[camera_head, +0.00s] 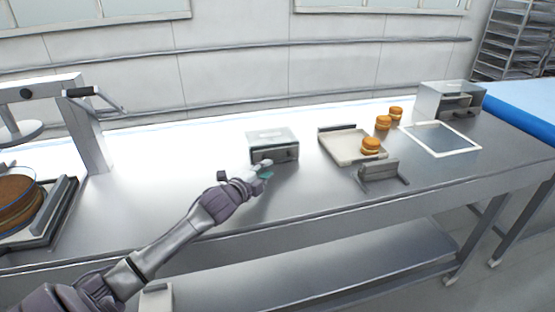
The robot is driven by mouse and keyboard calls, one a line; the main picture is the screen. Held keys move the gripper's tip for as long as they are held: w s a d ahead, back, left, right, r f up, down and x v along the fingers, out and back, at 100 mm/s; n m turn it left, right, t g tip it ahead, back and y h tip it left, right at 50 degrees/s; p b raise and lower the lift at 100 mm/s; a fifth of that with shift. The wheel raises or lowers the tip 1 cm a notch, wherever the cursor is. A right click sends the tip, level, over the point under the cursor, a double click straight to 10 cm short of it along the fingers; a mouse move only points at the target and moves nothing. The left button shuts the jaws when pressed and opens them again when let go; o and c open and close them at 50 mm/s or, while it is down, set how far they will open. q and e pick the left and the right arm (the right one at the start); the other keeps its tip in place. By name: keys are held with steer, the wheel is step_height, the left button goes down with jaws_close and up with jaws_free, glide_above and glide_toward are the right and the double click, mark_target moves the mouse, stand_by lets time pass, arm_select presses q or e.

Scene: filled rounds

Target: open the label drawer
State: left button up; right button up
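A small grey metal box with a drawer front (272,146) stands on the steel table, in the middle of the head view. I take it for the label drawer unit. Its drawer looks shut, with a dark handle on the front. My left gripper (264,170) is right in front of the box's lower front, and its fingertips hide part of the drawer face. The fingers are too small to tell whether they are open or touching the handle. My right gripper is not in view.
A pale tray (345,147) with a filled bun (371,145) lies right of the box. Two more buns (383,123) stand behind it. A white-framed panel (440,139) and another metal box (450,100) are further right. A press-like stand (88,125) is at left.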

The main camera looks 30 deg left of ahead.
mark_target(276, 162)
arm_select(q)
steer(key=w, duration=0.6)
steer(key=shift+a+f+p, duration=0.25)
steer(key=shift+f+p, duration=0.05)
steer(key=shift+f, duration=0.1)
steer(key=shift+w+a+f, duration=0.1)
steer(key=shift+w+f, duration=0.1)
steer(key=shift+w, duration=0.45)
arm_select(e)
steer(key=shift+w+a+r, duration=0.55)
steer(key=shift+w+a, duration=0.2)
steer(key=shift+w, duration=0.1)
arm_select(q)
steer(key=shift+c, duration=0.2)
jaws_close()
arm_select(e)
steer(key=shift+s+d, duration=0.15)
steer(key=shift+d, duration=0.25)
arm_select(q)
steer(key=shift+s, duration=0.1)
